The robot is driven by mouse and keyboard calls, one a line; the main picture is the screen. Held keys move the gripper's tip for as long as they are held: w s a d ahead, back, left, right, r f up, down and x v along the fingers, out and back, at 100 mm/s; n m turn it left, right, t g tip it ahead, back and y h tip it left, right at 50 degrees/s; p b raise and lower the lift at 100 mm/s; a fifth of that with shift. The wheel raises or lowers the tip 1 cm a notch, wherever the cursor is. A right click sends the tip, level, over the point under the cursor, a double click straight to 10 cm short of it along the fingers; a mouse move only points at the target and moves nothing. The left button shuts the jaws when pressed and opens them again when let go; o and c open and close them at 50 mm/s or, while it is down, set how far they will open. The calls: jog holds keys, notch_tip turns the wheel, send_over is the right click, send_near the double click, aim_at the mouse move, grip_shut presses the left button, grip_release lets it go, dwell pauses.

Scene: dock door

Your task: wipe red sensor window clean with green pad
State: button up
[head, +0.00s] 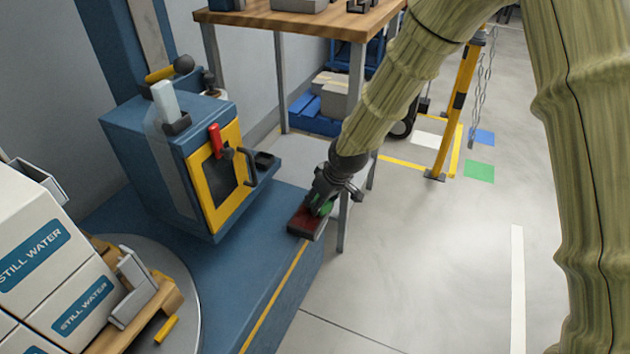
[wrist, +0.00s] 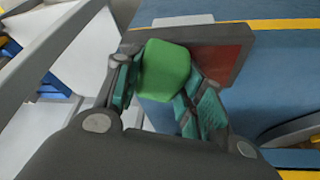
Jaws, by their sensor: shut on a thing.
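The red sensor window (head: 303,221) is a dark red panel in a dark frame at the edge of the blue platform, under my gripper. In the wrist view the red window (wrist: 213,62) shows at the top, partly hidden by the green pad (wrist: 165,70). My gripper (head: 322,196) is shut on the green pad, which sits between its fingers (wrist: 165,92). In the head view only a little of the pad (head: 326,208) shows. The pad is at or just over the window; I cannot tell whether they touch.
A blue cabinet (head: 140,150) with a yellow door (head: 196,190) stands left on the blue platform (head: 240,280). White boxes (head: 35,245) are at the lower left. A wooden table (head: 290,20) stands behind, its leg (head: 344,225) close to my gripper. Open floor (head: 430,260) lies right.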

jog(key=shift+s+a+r, duration=0.1)
jog(key=shift+s+a, duration=0.1)
jog(key=shift+s, duration=0.2)
notch_tip(320, 180, up, 3)
jog(key=p, duration=0.3)
jog(key=shift+r, duration=0.1)
jog(key=shift+a+r+p, duration=0.1)
jog(key=shift+r+p, duration=0.2)
jog(key=shift+r, duration=0.05)
notch_tip(320, 180, up, 4)
jog(key=p, duration=0.4)
